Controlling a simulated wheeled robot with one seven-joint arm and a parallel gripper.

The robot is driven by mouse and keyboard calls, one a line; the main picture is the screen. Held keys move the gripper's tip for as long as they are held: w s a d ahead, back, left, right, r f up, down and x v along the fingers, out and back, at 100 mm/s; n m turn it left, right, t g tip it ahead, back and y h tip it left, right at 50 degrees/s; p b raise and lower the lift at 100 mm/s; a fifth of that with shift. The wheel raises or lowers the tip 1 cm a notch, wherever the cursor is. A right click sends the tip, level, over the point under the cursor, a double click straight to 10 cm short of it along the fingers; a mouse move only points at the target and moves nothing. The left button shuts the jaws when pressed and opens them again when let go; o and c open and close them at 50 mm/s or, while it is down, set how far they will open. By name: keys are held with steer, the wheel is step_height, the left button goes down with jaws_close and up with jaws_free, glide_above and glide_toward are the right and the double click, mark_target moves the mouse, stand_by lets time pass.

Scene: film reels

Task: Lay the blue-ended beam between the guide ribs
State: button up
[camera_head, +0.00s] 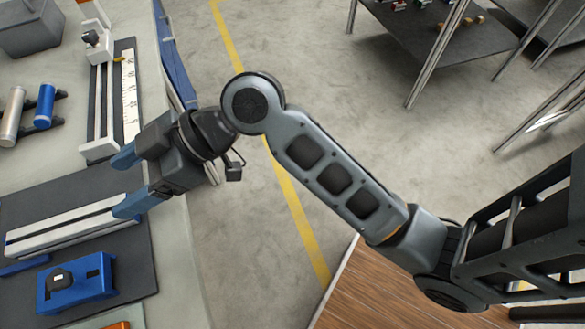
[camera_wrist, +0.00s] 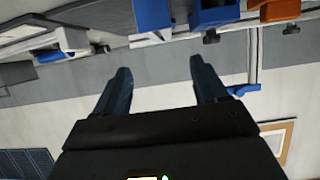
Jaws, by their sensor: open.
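My gripper (camera_head: 122,180) is open, with its two blue-grey fingers spread and nothing seen between them. It hangs near the table's right edge; the fingers also show in the wrist view (camera_wrist: 160,76). A long white bar-like piece (camera_head: 65,226) with lengthwise edges lies on a dark mat at the lower left, and the lower finger overlaps its right end in the picture. I cannot tell whether this is the beam or the guide ribs. No blue-ended beam is clearly identifiable. Contact between finger and bar cannot be told.
A blue block (camera_head: 75,283) with a dark knob stands below the bar. A white-railed fixture with a ruler (camera_head: 130,95) stands above the gripper. A blue cylinder (camera_head: 45,105) and a silver cylinder (camera_head: 13,116) lie at the left. Floor right of the table is open.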

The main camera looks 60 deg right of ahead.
steer(key=s+d+f+m+t+h, duration=0.4)
steer(key=s+d+f+m+h, duration=0.45)
steer(key=s, duration=0.55)
steer(key=s+d+r+m+t+h, duration=0.1)
steer(key=s+r, duration=0.3)
steer(key=s, duration=0.4)
steer(key=s+d+r+t+h, duration=0.1)
steer(key=s+d+r, duration=0.2)
steer(key=s, duration=0.5)
steer(key=shift+s+d+r+m+t, duration=0.25)
steer(key=shift+d+r+m+t, duration=0.1)
steer(key=shift+d, duration=0.4)
